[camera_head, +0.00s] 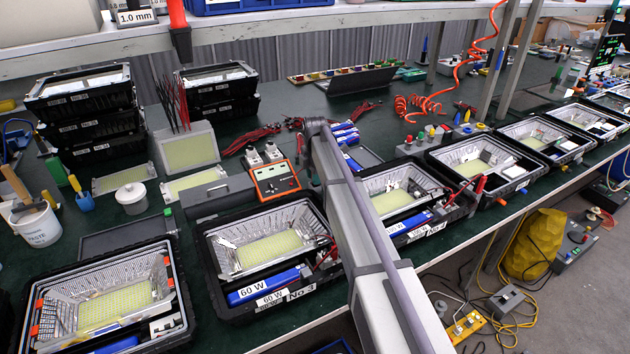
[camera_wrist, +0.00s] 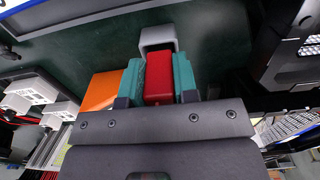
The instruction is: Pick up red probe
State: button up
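The red probe (camera_wrist: 158,76) shows in the wrist view as a red block in the middle of my gripper (camera_wrist: 159,82). The teal finger pads lie against its left and right sides with no visible gap, so my gripper looks shut on it. A grey U-shaped piece (camera_wrist: 158,40) sits right at the probe's far end; whether the two are joined is unclear. In the head view my arm reaches over the bench and hides the gripper and this probe.
An orange multimeter (camera_head: 275,181) lies left of my arm; an orange edge also shows in the wrist view (camera_wrist: 103,90). Open floodlight housings line the front edge, including one (camera_head: 268,250) left of my arm. Stacked black housings (camera_head: 90,115) stand at the back left.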

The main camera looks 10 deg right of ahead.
jog(key=c, duration=0.4)
jog(key=shift+o, duration=0.2)
